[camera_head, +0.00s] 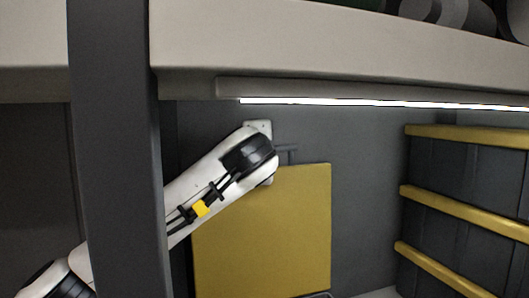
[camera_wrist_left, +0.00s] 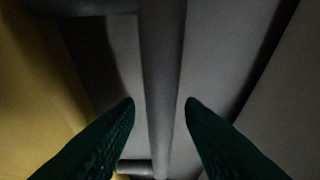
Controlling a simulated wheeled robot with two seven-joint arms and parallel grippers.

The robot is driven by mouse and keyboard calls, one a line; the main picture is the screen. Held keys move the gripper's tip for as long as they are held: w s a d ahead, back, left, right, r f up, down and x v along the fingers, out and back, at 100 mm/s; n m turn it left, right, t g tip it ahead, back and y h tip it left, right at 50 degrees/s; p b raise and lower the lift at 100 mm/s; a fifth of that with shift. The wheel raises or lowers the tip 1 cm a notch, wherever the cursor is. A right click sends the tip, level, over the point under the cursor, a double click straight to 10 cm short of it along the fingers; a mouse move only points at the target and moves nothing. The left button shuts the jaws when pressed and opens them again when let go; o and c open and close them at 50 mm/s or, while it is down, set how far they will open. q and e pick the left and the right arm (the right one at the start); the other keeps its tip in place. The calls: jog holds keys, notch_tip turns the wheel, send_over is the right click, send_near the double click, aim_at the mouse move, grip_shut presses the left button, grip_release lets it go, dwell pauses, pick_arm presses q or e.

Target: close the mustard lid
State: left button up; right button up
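The mustard lid (camera_head: 275,235) stands raised as a flat, upright panel in the middle of the head view. A thin grey bar (camera_head: 288,148) shows at its top edge, partly hidden by my left arm. My left arm reaches in from the lower left, in front of the lid's upper left; its gripper is hidden there. In the left wrist view my left gripper (camera_wrist_left: 160,103) has its two dark green fingers apart. A grey bar (camera_wrist_left: 162,60) runs lengthwise behind the gap; contact is not clear. A mustard surface (camera_wrist_left: 35,90) fills the left side. My right gripper is not in view.
A grey post (camera_head: 112,150) crosses in front of my left arm. A pale shelf edge (camera_head: 340,50) with a lit strip (camera_head: 380,102) below it runs above. Dark bins with mustard edges (camera_head: 465,210) stand at the right. Grey wall lies between lid and bins.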

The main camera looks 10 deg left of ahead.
pick_arm(q)
jog(key=shift+w+f, duration=0.1)
jog(key=shift+w, duration=0.9)
grip_shut()
jog(key=shift+s, duration=0.1)
